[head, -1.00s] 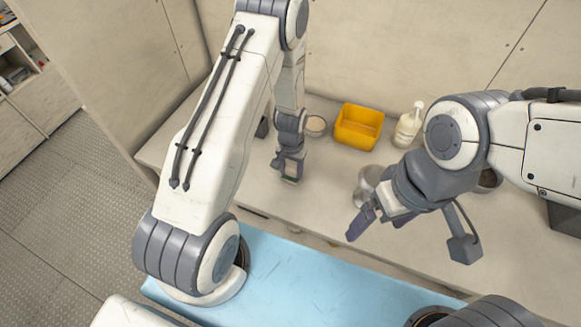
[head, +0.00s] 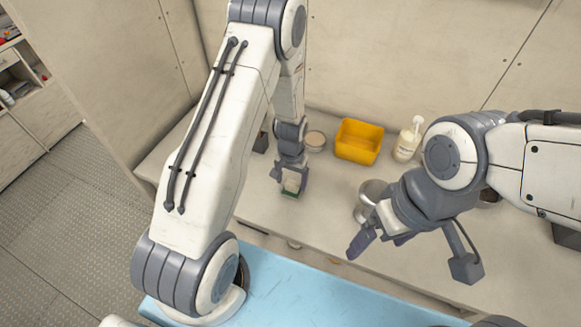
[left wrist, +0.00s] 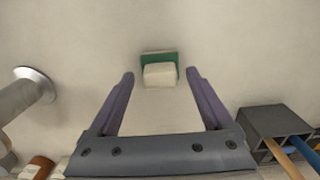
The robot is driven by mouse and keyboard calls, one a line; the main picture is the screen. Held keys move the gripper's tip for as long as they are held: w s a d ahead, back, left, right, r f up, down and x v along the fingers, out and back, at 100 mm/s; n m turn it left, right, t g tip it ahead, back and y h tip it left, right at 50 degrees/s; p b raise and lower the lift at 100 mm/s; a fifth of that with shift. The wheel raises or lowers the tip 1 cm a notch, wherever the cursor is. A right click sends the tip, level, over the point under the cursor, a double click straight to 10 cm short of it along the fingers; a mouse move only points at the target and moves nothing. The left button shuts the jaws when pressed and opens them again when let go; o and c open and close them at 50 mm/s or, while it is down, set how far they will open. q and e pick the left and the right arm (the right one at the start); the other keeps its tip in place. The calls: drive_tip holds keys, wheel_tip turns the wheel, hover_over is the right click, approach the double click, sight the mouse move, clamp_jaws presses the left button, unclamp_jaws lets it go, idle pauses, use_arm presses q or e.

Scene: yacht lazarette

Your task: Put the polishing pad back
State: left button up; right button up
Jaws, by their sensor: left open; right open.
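The polishing pad, a white block on a green backing (head: 291,187), sits on the pale counter below my left gripper (head: 290,184). In the left wrist view the pad (left wrist: 159,74) lies just beyond and between the fingertips of the left gripper (left wrist: 159,75). The fingers are spread wide, with a gap on both sides of the pad. My right gripper (head: 377,242) hangs open and empty over the front of the counter, well right of the pad. It partly hides a metal container (head: 371,192).
A yellow bin (head: 358,141), a round dish (head: 315,141) and a white pump bottle (head: 407,142) stand along the back. The left wrist view shows a grey box (left wrist: 275,122) with handles and a metal cylinder (left wrist: 28,95). The counter around the pad is clear.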

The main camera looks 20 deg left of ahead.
sight(291, 184)
use_arm(q)
wheel_tip(291, 184, up, 10)
drive_tip(key=f+b, duration=0.1)
drive_tip(key=b, duration=0.1)
drive_tip(key=s+d+r+m, duration=0.3)
drive_tip(key=s+d+r, duration=0.5)
drive_tip(key=d+r, duration=0.2)
drive_tip(key=s+d+r+m, duration=0.2)
drive_tip(key=s, duration=0.5)
drive_tip(key=s+d+r+m+h, duration=0.1)
drive_tip(key=s+r, duration=0.2)
drive_tip(key=s, duration=0.5)
drive_tip(key=shift+d+r+m, duration=0.2)
drive_tip(key=shift+d+m, duration=0.2)
drive_tip(key=shift+s, duration=0.1)
wheel_tip(291, 184, down, 4)
drive_tip(key=b, duration=0.4)
drive_tip(key=shift+r, duration=0.1)
